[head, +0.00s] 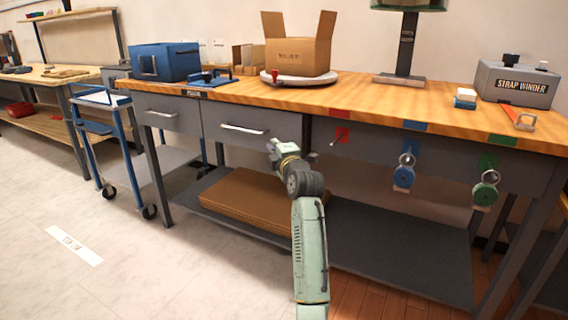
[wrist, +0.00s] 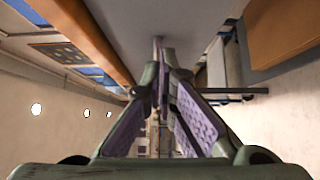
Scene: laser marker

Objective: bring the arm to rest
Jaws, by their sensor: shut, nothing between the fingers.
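My gripper (head: 275,148) is at the end of my pale green arm, in front of the workbench's drawers. In the wrist view my gripper (wrist: 160,52) shows its two fingers with purple pads, which come together at the far tips. It is shut and holds nothing. The arm rises from the bottom of the head view and stands in front of the bench's lower shelf. In the head view the fingertips are small and partly hidden by the wrist.
The wooden workbench (head: 340,97) spans the view behind my arm. Flat cardboard (head: 250,205) lies on its lower shelf. A blue cart (head: 127,140) stands at the left. An open carton (head: 297,52) and a strap winder (head: 515,85) are on top.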

